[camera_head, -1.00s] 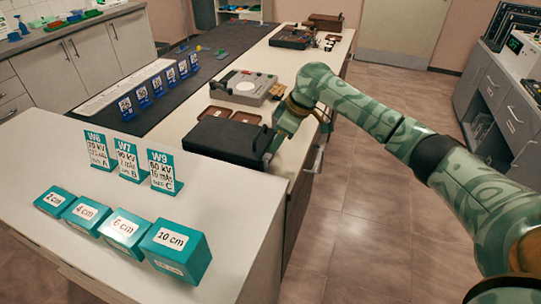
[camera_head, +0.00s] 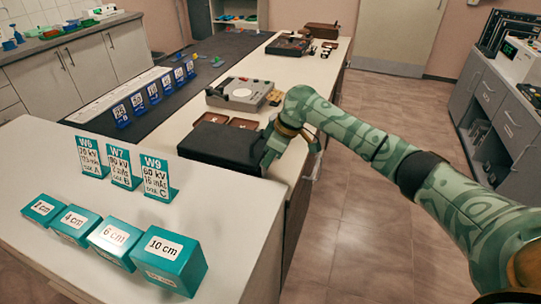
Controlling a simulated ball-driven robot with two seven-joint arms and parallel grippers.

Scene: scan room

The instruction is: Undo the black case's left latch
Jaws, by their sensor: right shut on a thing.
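The black case (camera_head: 222,143) lies flat and closed on the white counter, behind the upright cards. My right gripper (camera_head: 266,163) points down at the case's right-hand edge, as seen in the picture. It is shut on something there. The fingertips and the latch are too small and too covered by the gripper to make out. My left gripper is not in view.
Teal blocks (camera_head: 165,262) and upright cards (camera_head: 157,178) stand on the near counter. Brown trays (camera_head: 243,123) and a grey device (camera_head: 241,93) lie behind the case. Open floor (camera_head: 365,220) lies right of the counter.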

